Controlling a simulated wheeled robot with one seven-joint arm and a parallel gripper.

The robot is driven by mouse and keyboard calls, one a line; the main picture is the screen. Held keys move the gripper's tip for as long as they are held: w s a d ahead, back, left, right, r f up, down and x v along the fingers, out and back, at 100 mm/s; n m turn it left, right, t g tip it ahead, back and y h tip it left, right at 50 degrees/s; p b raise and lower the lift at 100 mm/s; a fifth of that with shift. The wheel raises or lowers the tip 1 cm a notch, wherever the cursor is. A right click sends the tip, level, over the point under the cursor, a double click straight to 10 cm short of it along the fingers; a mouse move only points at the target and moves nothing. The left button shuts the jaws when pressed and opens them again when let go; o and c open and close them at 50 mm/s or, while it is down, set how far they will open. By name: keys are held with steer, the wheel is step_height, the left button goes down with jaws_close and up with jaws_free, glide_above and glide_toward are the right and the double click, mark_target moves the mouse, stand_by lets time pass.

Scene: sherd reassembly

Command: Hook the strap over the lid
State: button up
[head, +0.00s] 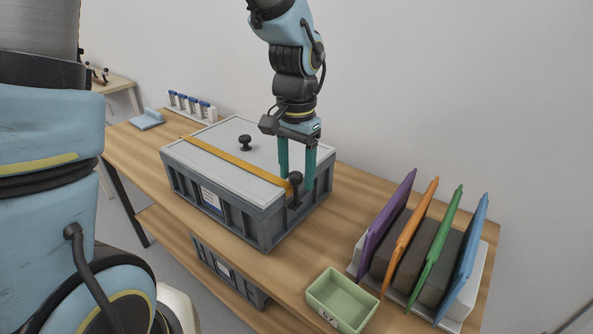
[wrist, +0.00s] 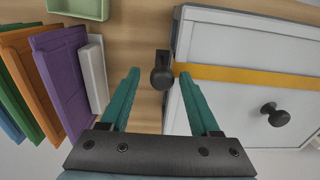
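The strap (head: 235,163) is a flat yellow band lying across the pale grey lid (head: 225,142) of a dark grey crate (head: 238,222). In the wrist view the strap (wrist: 245,75) ends by a black round-headed knob (wrist: 162,78) at the crate's side. This knob (head: 296,180) stands at the crate's right end in the head view. A second black knob (head: 245,142) sits on the lid. My gripper (head: 297,184) points down with its teal fingers apart, one on each side of the side knob. Whether either finger touches the knob or the strap cannot be told.
A rack of purple, orange, green and blue panels (head: 425,240) stands at the right. A green open bin (head: 342,300) lies at the front edge. A tube rack (head: 192,105) and a blue item (head: 147,119) lie behind. Bare table shows between crate and panels.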

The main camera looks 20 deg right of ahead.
steer(key=shift+o, duration=0.4)
steer(key=shift+r, duration=0.1)
steer(key=shift+r, duration=0.3)
step_height(320, 180, up, 10)
steer(key=shift+b, duration=0.4)
steer(key=w+a+f+n, duration=0.1)
steer(key=a+f+n, duration=0.2)
steer(key=a, duration=0.6)
steer(key=w+a+f+n+t, duration=0.1)
steer(key=a+f+n, duration=0.3)
steer(key=a, duration=0.5)
steer(key=w+a+f+n, duration=0.3)
steer(key=a, duration=0.6)
steer(key=shift+a+f+n+t, duration=0.25)
steer(key=shift+f+n+t, duration=0.05)
steer(key=shift+f+n, duration=0.1)
